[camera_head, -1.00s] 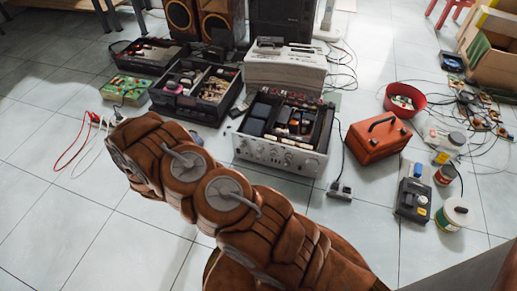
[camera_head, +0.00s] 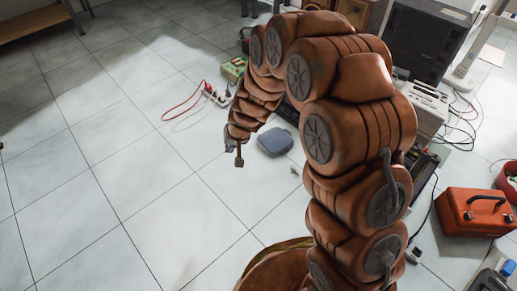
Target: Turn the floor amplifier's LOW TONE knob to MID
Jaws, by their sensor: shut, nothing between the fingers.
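The floor amplifier (camera_head: 424,172) is mostly hidden behind my arm; only a dark part of its open case shows to the right of the arm. Its front panel, the LOW TONE knob and the knob's setting cannot be seen. My arm rises from the bottom, arches over and bends down to the left. My gripper (camera_head: 239,160) hangs at the arm's end, small and pointing down, shut and empty. It is over bare floor, well left of the amplifier and apart from it.
A blue-grey rounded thing (camera_head: 275,142) lies right of my gripper. A green board (camera_head: 233,69) and a white power strip with a red cable (camera_head: 214,95) lie behind. An orange toolbox (camera_head: 476,212) stands at right. The left floor is clear.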

